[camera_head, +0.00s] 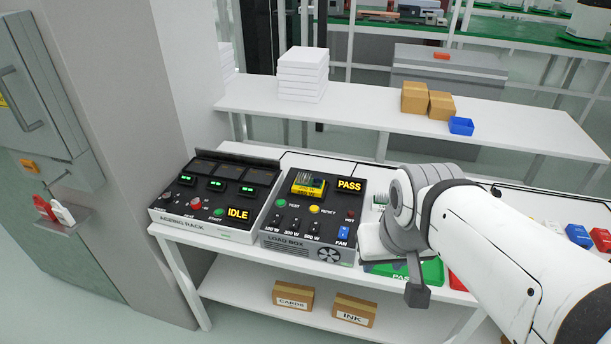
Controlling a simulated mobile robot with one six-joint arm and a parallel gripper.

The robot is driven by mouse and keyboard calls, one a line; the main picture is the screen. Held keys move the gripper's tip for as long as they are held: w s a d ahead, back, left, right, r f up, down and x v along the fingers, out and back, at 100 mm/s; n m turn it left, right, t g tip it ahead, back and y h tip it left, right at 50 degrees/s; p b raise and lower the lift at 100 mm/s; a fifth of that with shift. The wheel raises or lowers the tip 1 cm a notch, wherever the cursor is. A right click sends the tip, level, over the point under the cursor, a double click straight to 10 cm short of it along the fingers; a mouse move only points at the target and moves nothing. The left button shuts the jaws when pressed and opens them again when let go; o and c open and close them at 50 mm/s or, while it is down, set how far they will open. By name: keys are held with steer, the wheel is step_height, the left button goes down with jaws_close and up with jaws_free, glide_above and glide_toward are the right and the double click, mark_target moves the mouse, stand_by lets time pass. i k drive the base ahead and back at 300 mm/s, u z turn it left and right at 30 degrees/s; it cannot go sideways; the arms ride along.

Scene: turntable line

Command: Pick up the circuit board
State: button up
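No part is clearly recognisable as the circuit board. A small yellow-edged piece with a dark, striped top (308,183) sits on the load box (282,239), beside its lit PASS display; it may be the board, but I cannot tell. My gripper (417,292) is at the lower middle right, over the green tray (433,272) and to the right of the load box. One dark grey finger shows pointing down. The other fingertip is hidden, so its opening cannot be told. My white arm hides much of the table to the right.
An aging rack (196,222) showing IDLE stands left of the load box. Red and blue bins (579,236) are at the right. A back shelf (375,110) holds a white stack and cartons. Boxes marked CARDS (293,297) and INK (354,310) are below.

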mark_target(307, 185)
steer(key=u, duration=0.65)
steer(key=i, duration=0.9)
steer(key=z, duration=0.1)
